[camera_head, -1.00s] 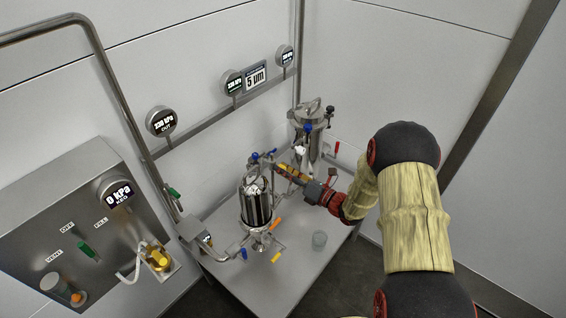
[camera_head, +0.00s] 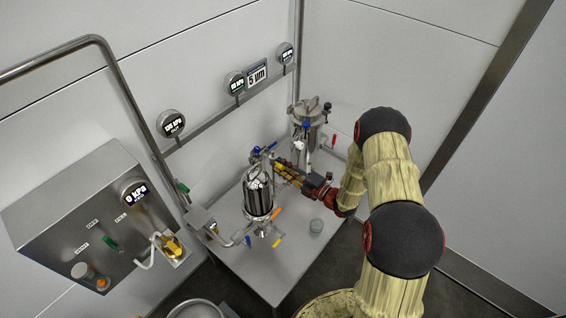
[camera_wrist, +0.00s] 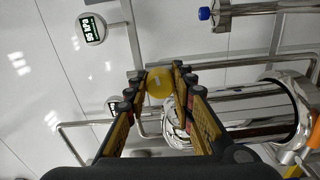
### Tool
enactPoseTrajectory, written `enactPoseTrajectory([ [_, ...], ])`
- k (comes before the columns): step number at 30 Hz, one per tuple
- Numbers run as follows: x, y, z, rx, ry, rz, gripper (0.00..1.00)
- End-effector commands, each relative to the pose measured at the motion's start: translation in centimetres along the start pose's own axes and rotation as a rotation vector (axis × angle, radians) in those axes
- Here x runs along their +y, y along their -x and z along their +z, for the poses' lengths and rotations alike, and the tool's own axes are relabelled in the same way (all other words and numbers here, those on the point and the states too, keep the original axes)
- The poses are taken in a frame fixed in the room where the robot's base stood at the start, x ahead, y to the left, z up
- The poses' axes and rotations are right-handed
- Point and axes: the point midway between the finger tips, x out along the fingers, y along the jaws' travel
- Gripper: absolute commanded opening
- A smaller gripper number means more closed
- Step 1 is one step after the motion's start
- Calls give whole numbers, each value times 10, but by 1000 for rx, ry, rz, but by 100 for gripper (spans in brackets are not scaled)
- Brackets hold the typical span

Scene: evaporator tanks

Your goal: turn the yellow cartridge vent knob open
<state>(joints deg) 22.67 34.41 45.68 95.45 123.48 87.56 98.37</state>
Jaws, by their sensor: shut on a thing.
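The round yellow knob (camera_wrist: 159,82) is between my fingertips in the wrist view, in front of a shiny steel vessel (camera_wrist: 255,110). My gripper (camera_wrist: 158,80) is shut on it, with a finger on each side. In the head view my gripper (camera_head: 279,165) reaches in from the right, at the upper right of the nearer steel cartridge housing (camera_head: 258,192). The knob is hidden by the fingers there, and its turn angle cannot be told.
A second steel housing (camera_head: 306,130) stands behind, with a red-handled valve beside it. Round gauges (camera_head: 172,123) line the wall. A control panel (camera_head: 75,205) is at left.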

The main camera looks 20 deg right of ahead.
Motion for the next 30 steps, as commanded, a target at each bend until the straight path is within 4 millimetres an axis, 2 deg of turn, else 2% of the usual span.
enactPoseTrajectory([
  [9,0,0,0,-3,-131,-2,0],
  [26,-2,1,0,-3,-160,-2,0],
  [27,-2,1,0,-3,-160,-2,25],
  [30,-2,0,0,-2,-160,-2,31],
])
